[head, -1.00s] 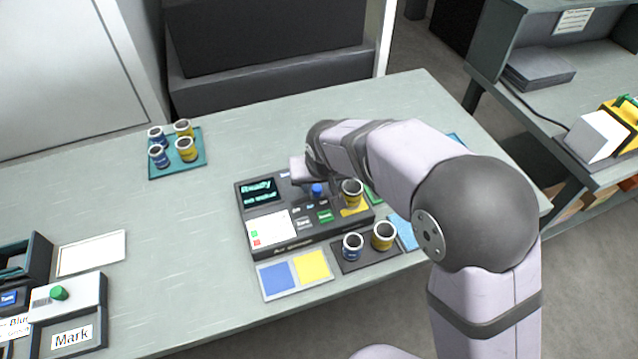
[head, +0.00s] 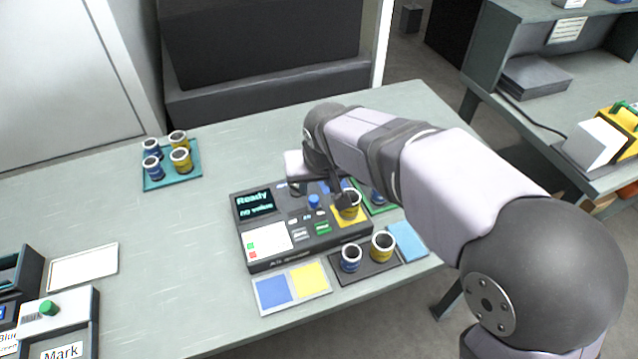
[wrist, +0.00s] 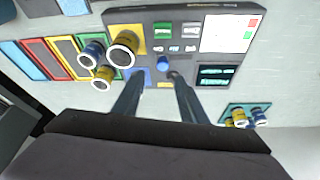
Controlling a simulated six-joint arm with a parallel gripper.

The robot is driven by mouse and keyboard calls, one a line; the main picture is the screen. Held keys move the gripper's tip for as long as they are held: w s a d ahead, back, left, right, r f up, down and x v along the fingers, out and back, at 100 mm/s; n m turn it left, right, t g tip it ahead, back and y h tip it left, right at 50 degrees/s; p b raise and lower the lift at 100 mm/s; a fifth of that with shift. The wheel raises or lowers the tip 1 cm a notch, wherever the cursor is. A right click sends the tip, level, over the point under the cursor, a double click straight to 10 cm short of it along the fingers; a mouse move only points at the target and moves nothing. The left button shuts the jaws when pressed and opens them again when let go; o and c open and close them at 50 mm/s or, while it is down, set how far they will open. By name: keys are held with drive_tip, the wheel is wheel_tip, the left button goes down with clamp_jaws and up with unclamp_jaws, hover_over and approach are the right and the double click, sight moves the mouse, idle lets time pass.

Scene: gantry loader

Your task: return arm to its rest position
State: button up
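My gripper (wrist: 155,85) shows in the wrist view with its two dark fingers spread apart and nothing between them. It hangs over the grey tester (head: 262,225), whose screen reads "Ready" and "no value". In the head view my forearm reaches in from the right and mostly hides the fingers, near a yellow cup (head: 349,208) on the tester's yellow square. A blue button (head: 314,201) on the tester also shows between the fingers in the wrist view (wrist: 162,63). I cannot tell the fingers' exact height above the tester.
A blue cup (head: 350,259) and a yellow cup (head: 382,246) stand on a dark pad before the tester. A teal tray (head: 194,180) holds several cups at the back left. A "Mark" box (head: 60,310) stands at front left. The table between is clear.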

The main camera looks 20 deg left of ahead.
drive_tip(key=d+f+m+g+h, duration=0.1)
drive_tip(key=d+f+m+h, duration=0.2)
drive_tip(key=d, duration=1.7)
drive_tip(key=s+d+f+m+g, duration=0.1)
drive_tip(key=s+d+f+m, duration=0.1)
drive_tip(key=s+d, duration=0.4)
drive_tip(key=s+d+f+m+g, duration=0.1)
drive_tip(key=s+d+f, duration=0.3)
drive_tip(key=d, duration=0.6)
drive_tip(key=s, duration=0.2)
drive_tip(key=shift+s+f+m+g, duration=0.15)
drive_tip(key=shift+s+m+g, duration=0.2)
drive_tip(key=shift+m+g, duration=0.05)
idle(0.7)
